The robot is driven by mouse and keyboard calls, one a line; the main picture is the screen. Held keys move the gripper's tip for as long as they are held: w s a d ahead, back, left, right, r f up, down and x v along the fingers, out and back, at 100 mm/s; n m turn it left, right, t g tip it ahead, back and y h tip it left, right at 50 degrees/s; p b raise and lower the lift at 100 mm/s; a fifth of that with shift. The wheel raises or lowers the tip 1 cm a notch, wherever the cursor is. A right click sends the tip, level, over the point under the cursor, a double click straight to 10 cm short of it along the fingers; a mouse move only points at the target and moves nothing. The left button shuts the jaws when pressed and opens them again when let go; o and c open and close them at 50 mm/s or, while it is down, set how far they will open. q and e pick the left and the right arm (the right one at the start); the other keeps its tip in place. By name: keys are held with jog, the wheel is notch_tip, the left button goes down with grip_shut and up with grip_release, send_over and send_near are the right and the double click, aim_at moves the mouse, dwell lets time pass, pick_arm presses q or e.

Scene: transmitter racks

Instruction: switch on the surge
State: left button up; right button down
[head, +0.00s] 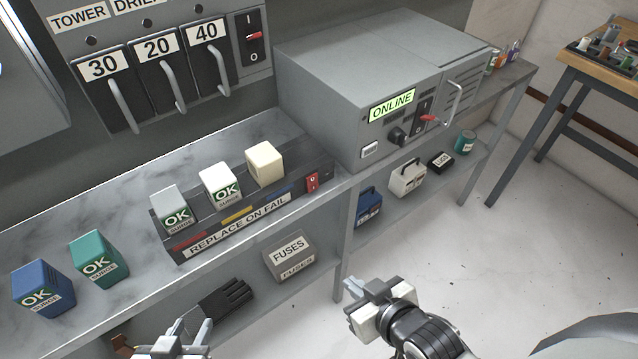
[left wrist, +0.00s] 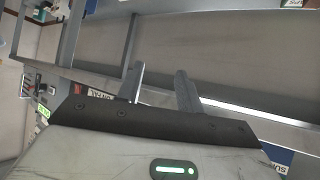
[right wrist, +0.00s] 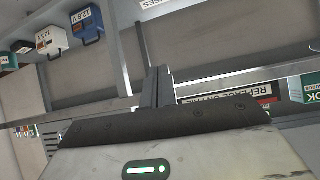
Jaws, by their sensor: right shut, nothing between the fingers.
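The surge rack (head: 240,220), labelled "REPLACE ON FAIL", sits on the grey bench shelf. A grey surge block (head: 171,207) and a white one (head: 220,183) in it show "OK"; a cream block (head: 265,163) shows no readable label. My right gripper (head: 362,292) is shut and empty, in front of the bench and below the rack's right end. My left gripper (head: 190,332) is open and empty at the bottom edge; its parted fingers show in the left wrist view (left wrist: 160,88).
A blue block (head: 43,287) and a green block (head: 99,258) stand left of the rack. A grey "ONLINE" unit (head: 360,85) stands to its right. Wall breakers (head: 160,72) are behind.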

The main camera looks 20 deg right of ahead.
pick_arm(q)
jog(key=o, duration=0.4)
jog(key=shift+s+f, duration=0.35)
jog(key=shift+s, duration=0.3)
jog(key=shift+c, duration=0.2)
jog(key=o, duration=0.3)
notch_tip(320, 180, down, 2)
jog(key=shift+s+f+b, duration=0.1)
jog(key=shift+f+b, duration=0.1)
jog(key=shift+b, duration=1.05)
jog(key=b, duration=0.3)
jog(key=w+d+f+b, duration=0.1)
jog(key=b, duration=0.3)
jog(key=shift+w+d+n+t+h, duration=0.1)
jog(key=shift+d+n+t+h, duration=0.2)
jog(key=shift+n+h, duration=0.1)
pick_arm(e)
jog(key=w+d+r+n+t+y, duration=0.1)
jog(key=r+n, duration=0.3)
jog(key=n, duration=0.5)
jog(key=w+d+r+n+t+y, duration=0.1)
jog(key=r+n+t, duration=0.3)
jog(key=n, duration=0.6)
jog(key=shift+w+d+y, duration=0.3)
jog(key=shift+w+d, duration=0.5)
jog(key=shift+r, duration=0.1)
